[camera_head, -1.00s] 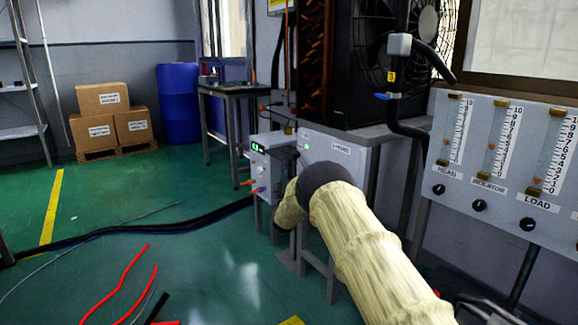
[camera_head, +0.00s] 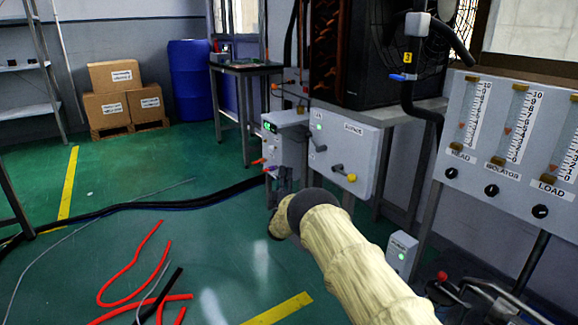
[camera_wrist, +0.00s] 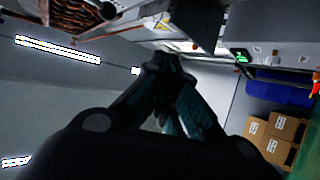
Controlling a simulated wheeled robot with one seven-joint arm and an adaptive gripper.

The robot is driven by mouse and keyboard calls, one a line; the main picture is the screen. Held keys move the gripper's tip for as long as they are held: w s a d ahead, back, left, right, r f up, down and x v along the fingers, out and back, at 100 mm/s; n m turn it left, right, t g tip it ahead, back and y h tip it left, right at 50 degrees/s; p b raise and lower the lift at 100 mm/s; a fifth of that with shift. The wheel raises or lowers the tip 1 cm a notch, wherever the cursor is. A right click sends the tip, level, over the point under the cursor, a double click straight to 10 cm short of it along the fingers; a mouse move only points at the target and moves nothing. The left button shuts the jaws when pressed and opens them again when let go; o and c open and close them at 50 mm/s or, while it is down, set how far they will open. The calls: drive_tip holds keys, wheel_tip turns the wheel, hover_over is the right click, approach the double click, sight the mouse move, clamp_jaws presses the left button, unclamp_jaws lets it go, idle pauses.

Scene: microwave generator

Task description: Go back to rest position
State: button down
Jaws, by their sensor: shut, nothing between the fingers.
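My arm, in a pale yellow sleeve with a dark joint, reaches up from the bottom right of the head view and bends down in front of the grey control boxes. My gripper shows in the wrist view (camera_wrist: 165,72), dark, with its fingertips together and nothing between them.
A gauge panel with knobs (camera_head: 515,190) is at the right. A small grey box (camera_head: 401,254) stands low beside my arm. Red hoses (camera_head: 130,270) and a black cable (camera_head: 130,208) lie on the green floor. Cardboard boxes (camera_head: 113,76) and a blue barrel (camera_head: 190,80) stand at the back.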

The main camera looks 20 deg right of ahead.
drive_tip(key=shift+a+f, duration=0.2)
drive_tip(key=shift+f, duration=0.15)
idle(0.3)
